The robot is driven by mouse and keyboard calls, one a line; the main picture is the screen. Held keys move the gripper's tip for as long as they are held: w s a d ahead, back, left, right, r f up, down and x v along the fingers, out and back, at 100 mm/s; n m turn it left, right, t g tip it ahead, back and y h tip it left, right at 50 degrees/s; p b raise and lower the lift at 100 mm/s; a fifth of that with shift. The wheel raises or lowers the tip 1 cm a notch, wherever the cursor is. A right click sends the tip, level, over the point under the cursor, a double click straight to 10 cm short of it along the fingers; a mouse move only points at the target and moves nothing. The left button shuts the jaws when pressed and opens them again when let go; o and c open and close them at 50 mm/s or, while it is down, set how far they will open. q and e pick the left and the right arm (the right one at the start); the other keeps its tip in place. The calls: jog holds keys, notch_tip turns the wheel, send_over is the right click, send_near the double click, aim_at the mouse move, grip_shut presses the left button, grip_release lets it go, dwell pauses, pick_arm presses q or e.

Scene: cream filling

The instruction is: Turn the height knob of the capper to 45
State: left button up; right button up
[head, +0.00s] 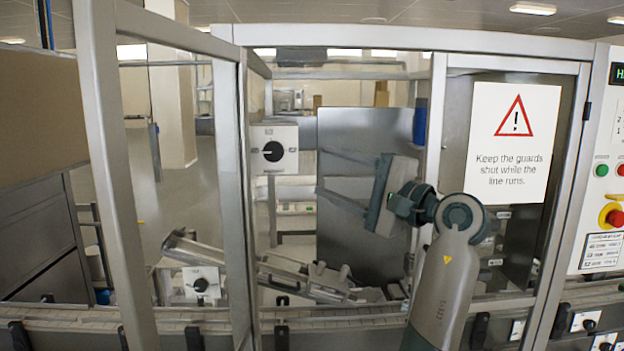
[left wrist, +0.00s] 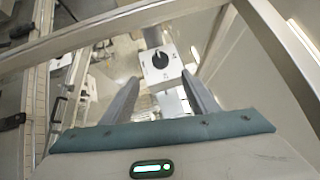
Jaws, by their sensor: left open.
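A black round knob (head: 273,151) sits on a white square plate on a grey box inside the open guard frame. Its pointer mark lies roughly level, toward the left; the scale is too small to read. My left gripper (head: 321,171) is to the right of this knob, open and empty, its two fingers spread toward the knob and apart from it. In the left wrist view the knob (left wrist: 160,60) shows just beyond and between the fingertips (left wrist: 160,76). A second black knob (head: 201,285) on a white plate is lower left, by the conveyor. My right gripper is out of view.
A tilted metal rail assembly (head: 305,278) stands below the gripper. A guard post (head: 117,180) stands at left. A closed guard door with a warning sign (head: 514,142) and a control panel with a red stop button (head: 615,218) are at right. The conveyor (head: 60,316) runs along the bottom.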

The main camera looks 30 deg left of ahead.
pick_arm(q)
jog(key=v, duration=0.3)
jog(key=shift+d+b, duration=0.1)
jog(key=shift+b, duration=0.3)
jog(key=shift+s+f, duration=0.1)
